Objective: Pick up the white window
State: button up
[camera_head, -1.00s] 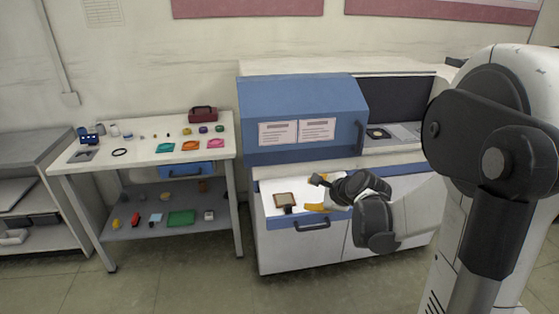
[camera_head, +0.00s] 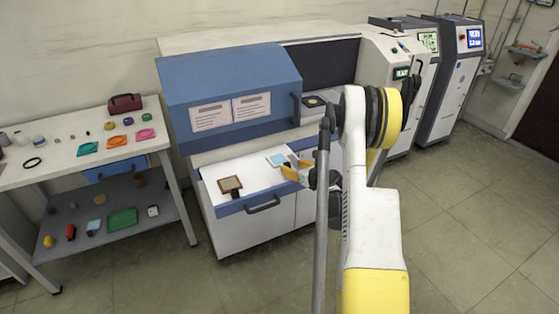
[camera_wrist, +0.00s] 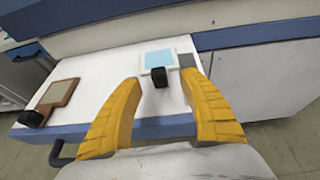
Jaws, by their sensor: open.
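The white window (camera_wrist: 158,58) has a white frame, a pale blue pane and a black block-like handle. It lies on the white drawer surface, ahead of my gripper (camera_wrist: 160,78) in the wrist view. The handle sits between the two yellow fingertips in that picture, with a gap on both sides. My gripper is open and empty; whether the fingers are level with the handle I cannot tell. In the head view the white window (camera_head: 275,158) shows just left of my yellow fingers (camera_head: 296,170), partly covered by them.
A brown-framed window (camera_wrist: 58,94) with a black handle lies to the left on the same drawer (camera_wrist: 100,62). The blue-lidded machine (camera_head: 230,95) rises behind. A table (camera_head: 65,150) with small coloured items stands at left. Open floor lies to the right.

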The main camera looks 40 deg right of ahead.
aim_at(288, 164)
jog(key=b+x, duration=0.2)
jog(key=x, duration=0.2)
jog(key=shift+w+b, duration=0.3)
jog(key=shift+w, duration=0.5)
jog(key=shift+c, duration=0.2)
grip_shut()
